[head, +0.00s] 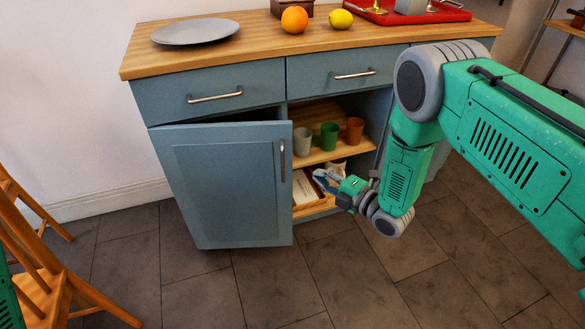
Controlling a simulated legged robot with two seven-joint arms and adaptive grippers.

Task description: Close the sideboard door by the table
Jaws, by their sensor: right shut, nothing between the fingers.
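The sideboard (205,85) is blue-grey with a wooden top. Its left door (225,190) stands ajar, with a dark gap along its top edge and its upright metal handle (282,160) near the right edge. My right gripper (320,178) is shut and empty. It is just right of the door's free edge, in front of the open shelves, and appears apart from the door. My left gripper is not in view. The table that the task names cannot be made out for certain.
Three cups, white, green (329,136) and orange, stand on the upper shelf. A plate (195,31), an orange (294,19), a lemon (340,19) and a red tray (415,14) are on top. A wooden chair (45,270) stands at left. The tiled floor in front is clear.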

